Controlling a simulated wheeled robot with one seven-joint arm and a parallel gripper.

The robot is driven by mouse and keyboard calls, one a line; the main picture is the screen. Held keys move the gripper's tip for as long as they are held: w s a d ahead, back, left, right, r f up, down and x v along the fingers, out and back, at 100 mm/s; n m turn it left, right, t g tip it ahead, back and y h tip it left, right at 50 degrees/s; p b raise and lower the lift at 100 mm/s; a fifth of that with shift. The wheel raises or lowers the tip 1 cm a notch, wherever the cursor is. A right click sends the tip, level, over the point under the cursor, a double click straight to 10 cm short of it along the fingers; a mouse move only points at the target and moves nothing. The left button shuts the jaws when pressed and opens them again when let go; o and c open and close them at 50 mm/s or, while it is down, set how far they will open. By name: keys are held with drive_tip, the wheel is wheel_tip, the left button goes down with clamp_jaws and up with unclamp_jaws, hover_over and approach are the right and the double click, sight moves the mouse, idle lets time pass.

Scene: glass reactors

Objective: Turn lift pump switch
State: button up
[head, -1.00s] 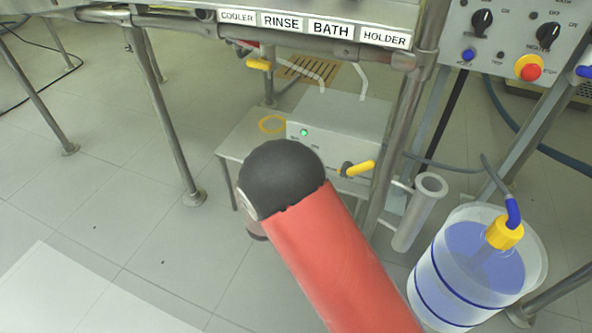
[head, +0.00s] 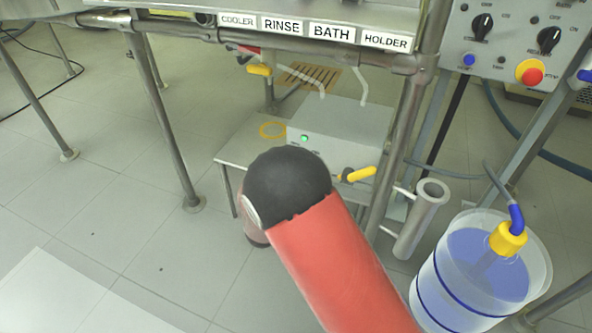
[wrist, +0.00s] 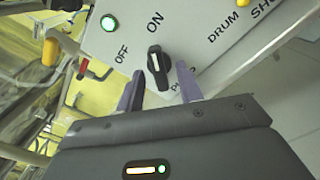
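The switch (wrist: 158,68) is a black knob with a pale mark on a grey panel (wrist: 203,52), between OFF and ON lettering and a partly hidden label. My gripper (wrist: 160,88) is open in the wrist view, with one dark finger on each side of the knob's lower end. The knob lies at and just beyond the fingertips; I cannot tell whether either finger touches it. A green lamp (wrist: 109,23) glows near OFF. In the head view my gripper is hidden behind my red and black arm, and I cannot make out the knob.
A low grey box (head: 345,150) with a green lamp stands beyond my arm, with a yellow-handled valve (head: 358,175) close by. Metal frame legs (head: 165,120) stand around it. A tank of blue liquid (head: 478,275) is at right.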

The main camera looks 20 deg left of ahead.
drive_tip(key=s, duration=0.7)
drive_tip(key=shift+s+a, duration=0.3)
drive_tip(key=shift+s, duration=0.1)
drive_tip(key=w+d+r+m+g+h+p, duration=0.1)
drive_tip(key=d+r+m+g+h+p, duration=0.1)
drive_tip(key=d+r+m+h, duration=0.45)
drive_tip(key=w+d+r+m+g+h+p, duration=0.1)
drive_tip(key=w+d+r+g, duration=0.2)
drive_tip(key=d, duration=0.6)
drive_tip(key=s+d+r+m+g+p, duration=0.1)
drive_tip(key=s+d+r+m+g, duration=0.15)
drive_tip(key=d, duration=0.25)
drive_tip(key=s+d+r+m+g+h+p, duration=0.1)
drive_tip(key=s+d+r+m+g, duration=0.15)
drive_tip(key=d, duration=0.25)
drive_tip(key=s+d+r+m+g+p, duration=0.1)
drive_tip(key=s+d+r+m+g, duration=0.1)
drive_tip(key=d+m, duration=0.15)
drive_tip(key=s+d+r+m+g+y+p, duration=0.25)
drive_tip(key=s+d+r+m, duration=0.25)
drive_tip(key=s+d, duration=0.25)
drive_tip(key=s+a+r+m+t+y+p, duration=0.1)
drive_tip(key=s+r+m+t+y+p, duration=0.1)
drive_tip(key=s+r+m+y, duration=0.4)
drive_tip(key=s+r+y+p, duration=0.1)
drive_tip(key=s, duration=0.1)
drive_tip(key=shift+s+a+r, duration=0.25)
drive_tip(key=shift+s+a, duration=0.05)
drive_tip(key=shift+a, duration=0.05)
